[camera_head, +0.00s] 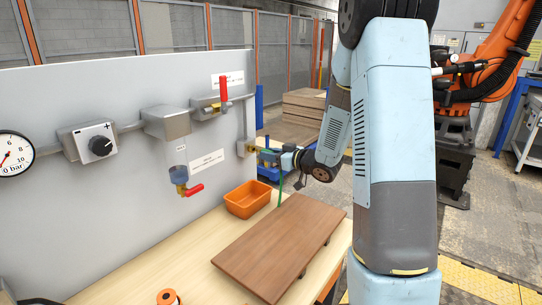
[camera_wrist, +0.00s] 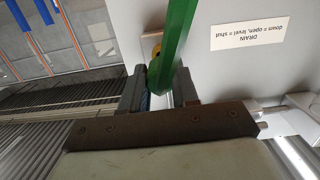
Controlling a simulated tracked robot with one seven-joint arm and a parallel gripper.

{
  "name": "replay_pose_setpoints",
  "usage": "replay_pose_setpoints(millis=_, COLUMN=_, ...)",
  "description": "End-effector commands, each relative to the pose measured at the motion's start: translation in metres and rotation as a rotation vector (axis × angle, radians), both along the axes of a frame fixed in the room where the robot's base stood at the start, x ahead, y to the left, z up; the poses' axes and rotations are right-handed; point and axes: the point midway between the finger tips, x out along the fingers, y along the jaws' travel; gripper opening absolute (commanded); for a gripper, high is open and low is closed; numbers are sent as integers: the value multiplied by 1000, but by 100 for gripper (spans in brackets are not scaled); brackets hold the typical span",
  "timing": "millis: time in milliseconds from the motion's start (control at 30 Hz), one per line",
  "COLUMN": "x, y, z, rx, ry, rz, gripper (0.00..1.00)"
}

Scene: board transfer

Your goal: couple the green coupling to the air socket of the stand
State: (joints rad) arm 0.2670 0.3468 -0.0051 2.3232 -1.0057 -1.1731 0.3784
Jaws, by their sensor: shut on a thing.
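My gripper (camera_head: 277,158) is at the right end of the grey panel, level with the air socket (camera_head: 243,148), a small grey block with brass. In the wrist view my gripper (camera_wrist: 158,92) has its two dark fingers closed around the lower end of a green part, the coupling with its hose (camera_wrist: 175,45). The green hose (camera_head: 280,188) hangs below the gripper in the head view. The brass of the socket (camera_wrist: 156,52) shows just beyond the fingers, partly behind the green part. I cannot tell whether the coupling touches the socket.
The grey panel (camera_head: 75,220) carries a gauge (camera_head: 14,154), a regulator knob (camera_head: 101,146) and red-handled valves (camera_head: 224,90). An orange bin (camera_head: 247,203) and a brown board (camera_head: 282,246) lie on the bench below. An orange roll (camera_head: 168,297) stands at the front.

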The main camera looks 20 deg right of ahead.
Motion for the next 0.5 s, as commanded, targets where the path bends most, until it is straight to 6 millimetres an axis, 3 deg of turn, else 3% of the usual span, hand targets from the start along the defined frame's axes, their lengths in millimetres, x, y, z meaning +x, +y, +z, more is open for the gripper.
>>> replay_pose_setpoints(millis=500, x=4, y=3, z=0, rx=0, ry=0, rz=0, gripper=0)
